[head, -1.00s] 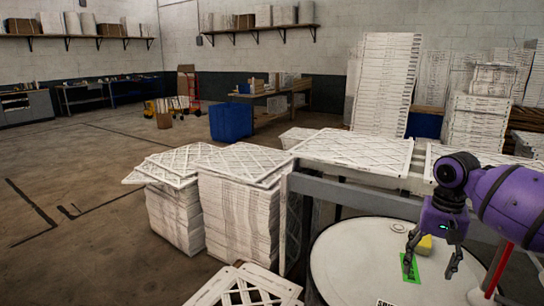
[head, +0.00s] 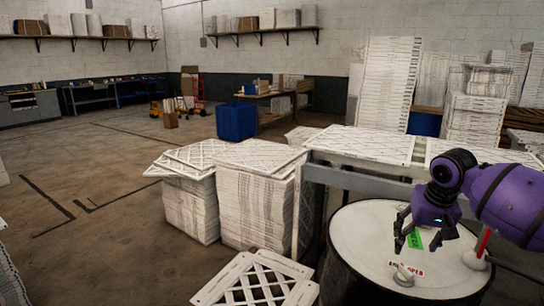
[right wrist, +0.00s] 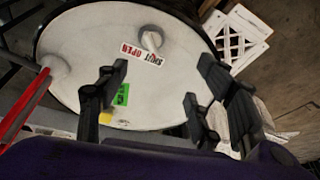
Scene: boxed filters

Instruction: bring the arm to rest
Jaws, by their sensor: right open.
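My right gripper (head: 417,246) hangs fingers-down over the white lid of a drum (head: 352,236), at the right of the head view. It is open, with nothing between its fingers. In the right wrist view its two fingers (right wrist: 148,90) stand wide apart, with the pale lid (right wrist: 80,50) behind them. A green label (head: 414,240) lies on the lid behind the fingers; it also shows in the right wrist view (right wrist: 121,95). A small yellow item (right wrist: 106,117) shows only in the right wrist view. My left gripper is not in view.
The lid bears a round grey cap (head: 403,277) and a red-and-white label (head: 407,268). A red rod (head: 483,243) stands at its right edge. A grey-framed table (head: 345,182) with white filters is behind the drum. Stacks of filters (head: 258,205) stand left. Open floor lies farther left.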

